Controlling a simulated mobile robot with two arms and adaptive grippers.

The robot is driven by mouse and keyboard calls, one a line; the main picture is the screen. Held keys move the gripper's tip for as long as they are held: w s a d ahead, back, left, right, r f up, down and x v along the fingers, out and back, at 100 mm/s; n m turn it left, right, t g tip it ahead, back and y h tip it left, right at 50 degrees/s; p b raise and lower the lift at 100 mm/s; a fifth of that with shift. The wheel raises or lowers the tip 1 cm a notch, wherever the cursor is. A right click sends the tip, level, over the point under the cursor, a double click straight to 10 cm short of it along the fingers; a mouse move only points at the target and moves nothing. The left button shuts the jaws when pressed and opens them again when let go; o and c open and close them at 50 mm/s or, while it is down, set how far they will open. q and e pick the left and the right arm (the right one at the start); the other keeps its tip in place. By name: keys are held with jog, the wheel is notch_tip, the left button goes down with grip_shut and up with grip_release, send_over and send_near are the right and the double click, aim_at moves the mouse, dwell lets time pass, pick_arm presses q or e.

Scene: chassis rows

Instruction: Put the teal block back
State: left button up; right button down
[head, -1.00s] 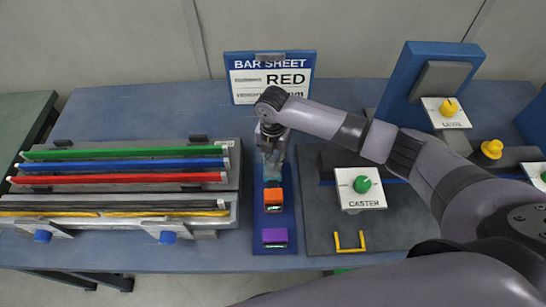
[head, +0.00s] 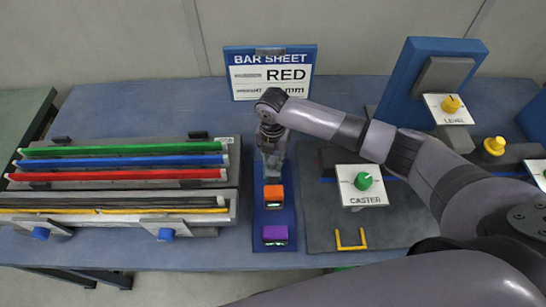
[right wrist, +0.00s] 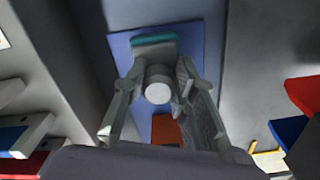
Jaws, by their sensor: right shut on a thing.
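My right gripper (head: 272,170) is over the far end of a narrow blue mat (head: 257,226), pointing down. In the right wrist view, the teal block (right wrist: 153,41) lies at the tips of my right gripper (right wrist: 156,62), which is shut on it, over the blue mat (right wrist: 194,50). I cannot tell whether the block touches the mat. In the head view the gripper hides the block. An orange block (head: 274,193) and a purple block (head: 275,233) stand on the mat nearer to me. My left gripper is not in view.
A rack with green, blue and red bars (head: 120,162) stands left of the mat. A BAR SHEET sign (head: 271,73) stands behind.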

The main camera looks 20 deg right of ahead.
jog(key=shift+f, duration=0.25)
dwell(0.4)
jog(key=c, duration=1.2)
grip_release()
jog(key=shift+s, duration=0.1)
notch_tip(320, 180, up, 12)
jog(key=shift+f, duration=0.1)
